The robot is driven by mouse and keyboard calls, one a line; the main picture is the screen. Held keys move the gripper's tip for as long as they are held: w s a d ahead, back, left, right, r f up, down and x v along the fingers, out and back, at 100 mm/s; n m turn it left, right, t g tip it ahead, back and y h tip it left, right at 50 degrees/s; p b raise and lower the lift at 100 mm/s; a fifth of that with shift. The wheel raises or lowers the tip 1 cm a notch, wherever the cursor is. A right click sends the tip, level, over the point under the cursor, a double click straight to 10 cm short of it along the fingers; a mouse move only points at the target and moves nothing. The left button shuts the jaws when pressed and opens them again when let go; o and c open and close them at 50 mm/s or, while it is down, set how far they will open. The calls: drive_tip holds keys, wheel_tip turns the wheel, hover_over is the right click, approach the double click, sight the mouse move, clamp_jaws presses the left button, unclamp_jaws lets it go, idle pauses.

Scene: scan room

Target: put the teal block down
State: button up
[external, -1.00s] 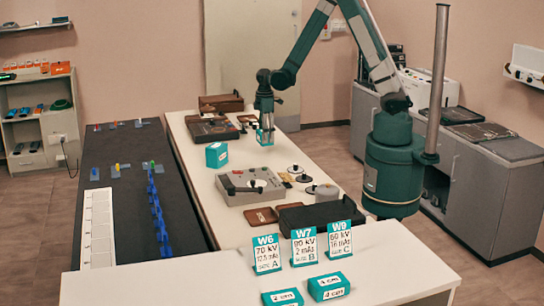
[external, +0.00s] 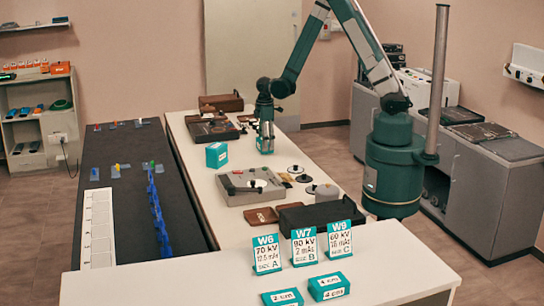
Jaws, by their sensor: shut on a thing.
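My gripper (external: 265,136) points down over the white table, on its right side. It is shut on a small teal block (external: 265,148) with a pale face, mostly hidden between the fingers. The block is at or very near the table top; I cannot tell if it touches. Another teal block with a white label (external: 217,155) stands on the table to the left of my gripper, apart from it.
A grey device (external: 250,187) stands nearer the camera, with small round black-knobbed things (external: 296,169) to its right. A dark tray (external: 212,128) lies behind left. Labelled cards (external: 304,247) and two teal blocks (external: 329,287) are on the front counter.

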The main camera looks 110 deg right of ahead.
drive_tip(key=shift+f, duration=0.2)
drive_tip(key=o, duration=1.1)
drive_tip(key=shift+r, duration=0.25)
drive_tip(key=shift+r+p, duration=0.3)
drive_tip(key=shift+r, duration=5.65)
